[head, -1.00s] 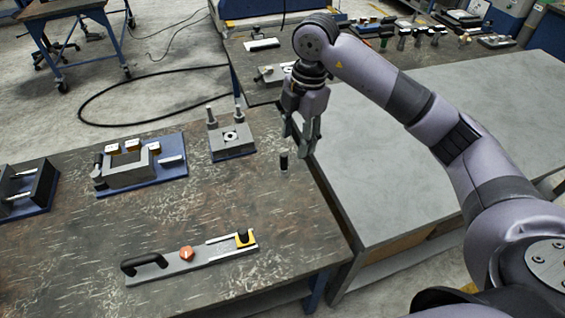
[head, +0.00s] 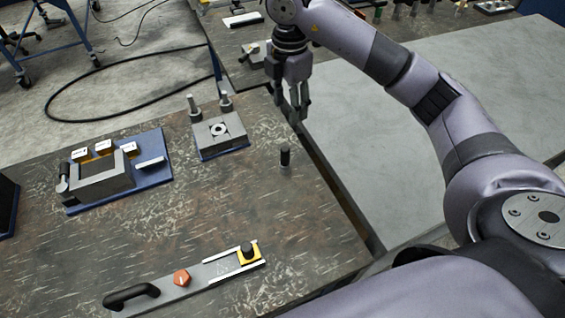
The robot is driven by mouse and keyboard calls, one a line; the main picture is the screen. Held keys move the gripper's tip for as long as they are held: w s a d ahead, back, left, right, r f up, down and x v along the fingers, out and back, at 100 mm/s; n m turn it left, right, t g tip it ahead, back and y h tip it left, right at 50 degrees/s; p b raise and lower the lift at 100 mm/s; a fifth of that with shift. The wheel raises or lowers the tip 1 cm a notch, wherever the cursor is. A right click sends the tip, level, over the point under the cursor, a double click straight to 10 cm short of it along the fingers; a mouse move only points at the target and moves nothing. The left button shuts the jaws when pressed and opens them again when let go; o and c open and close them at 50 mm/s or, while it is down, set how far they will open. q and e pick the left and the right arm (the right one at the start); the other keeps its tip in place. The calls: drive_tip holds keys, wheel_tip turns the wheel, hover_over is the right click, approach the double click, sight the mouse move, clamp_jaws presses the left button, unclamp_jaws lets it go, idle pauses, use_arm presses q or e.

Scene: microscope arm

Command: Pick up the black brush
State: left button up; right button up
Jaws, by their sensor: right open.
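A small upright black piece (head: 285,157), which looks like the black brush, stands on the dark worn table (head: 215,215) near its right edge. Its lower end is lighter. My right gripper (head: 294,116) hangs above and beyond it, fingers pointing down, open and empty. The fingertips are clear of the brush in the picture. My left gripper is not in view.
A grey block with two pegs (head: 220,137) stands left of the brush. A blue-based fixture (head: 155,175) is further left. A long grey bar with a black handle and orange knob (head: 182,278) lies in front.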

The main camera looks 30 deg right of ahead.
sight(287, 149)
wheel_tip(287, 149, down, 15)
drive_tip(key=shift+w+f, duration=0.1)
drive_tip(key=shift+f, duration=0.1)
drive_tip(key=shift+w+a+f+p, duration=0.15)
drive_tip(key=shift+f+p, duration=0.4)
drive_tip(key=shift+f, duration=0.95)
drive_tip(key=shift+w+f+p, duration=0.15)
drive_tip(key=shift+f+p, duration=0.35)
drive_tip(key=shift+f, duration=0.95)
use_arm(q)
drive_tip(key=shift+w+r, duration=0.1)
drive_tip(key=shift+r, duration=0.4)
use_arm(e)
drive_tip(key=shift+c, duration=0.4)
clamp_jaws()
